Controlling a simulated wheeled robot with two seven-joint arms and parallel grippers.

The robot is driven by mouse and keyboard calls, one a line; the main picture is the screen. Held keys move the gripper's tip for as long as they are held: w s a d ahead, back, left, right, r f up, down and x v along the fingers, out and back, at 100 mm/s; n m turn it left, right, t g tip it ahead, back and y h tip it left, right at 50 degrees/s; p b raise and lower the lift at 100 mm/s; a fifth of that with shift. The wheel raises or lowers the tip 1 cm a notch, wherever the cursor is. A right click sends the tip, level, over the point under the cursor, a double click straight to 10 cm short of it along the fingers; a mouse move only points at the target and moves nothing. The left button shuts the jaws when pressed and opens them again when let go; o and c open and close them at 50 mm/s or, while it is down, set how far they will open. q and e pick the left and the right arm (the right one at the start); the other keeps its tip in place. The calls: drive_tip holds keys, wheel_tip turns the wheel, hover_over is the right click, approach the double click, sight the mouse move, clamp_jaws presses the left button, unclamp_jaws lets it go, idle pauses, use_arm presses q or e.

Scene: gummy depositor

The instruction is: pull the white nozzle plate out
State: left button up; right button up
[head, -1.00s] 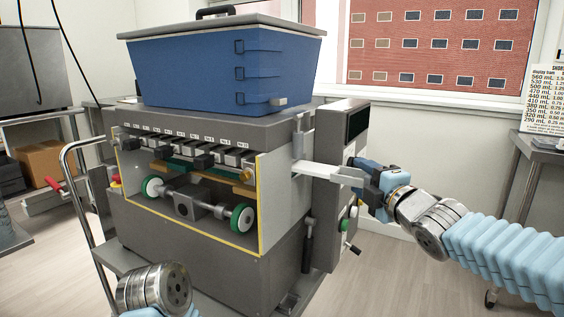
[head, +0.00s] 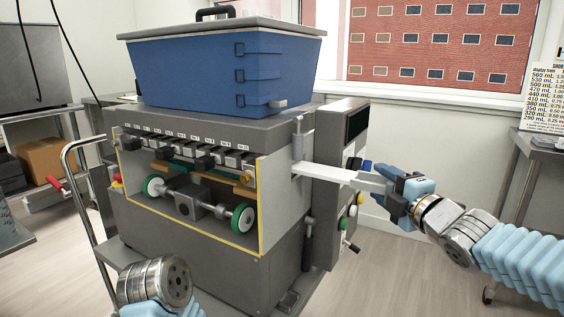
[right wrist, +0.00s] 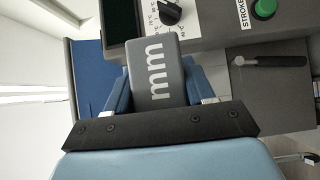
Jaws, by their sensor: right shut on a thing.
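The white nozzle plate (head: 335,173) sticks out as a long flat bar from the right side of the grey depositor (head: 205,240). Its inner part is hidden in the machine. My right gripper (head: 388,184) is shut on the plate's outer end, to the right of the machine. In the right wrist view a grey block marked "mm" (right wrist: 155,70) shows between the blue fingers; I cannot tell whether it is part of the plate. My left arm's wrist shows at the lower left, but its gripper is out of view.
A blue hopper (head: 215,70) with a lid sits on the machine. A control box (head: 338,195) with knobs, buttons and a lever stands just behind and below the plate. A steel table (head: 543,150) stands at the far right. Floor between them looks clear.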

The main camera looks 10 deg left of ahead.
drive_tip(key=s+d+p, duration=0.2)
drive_tip(key=s+d, duration=0.2)
drive_tip(key=d, duration=0.9)
drive_tip(key=shift+s, duration=0.15)
idle(1.7)
drive_tip(key=shift+d, duration=0.15)
drive_tip(key=d, duration=0.1)
drive_tip(key=s+d, duration=0.1)
drive_tip(key=d, duration=0.2)
drive_tip(key=shift+s+d, duration=0.25)
drive_tip(key=shift+d, duration=0.05)
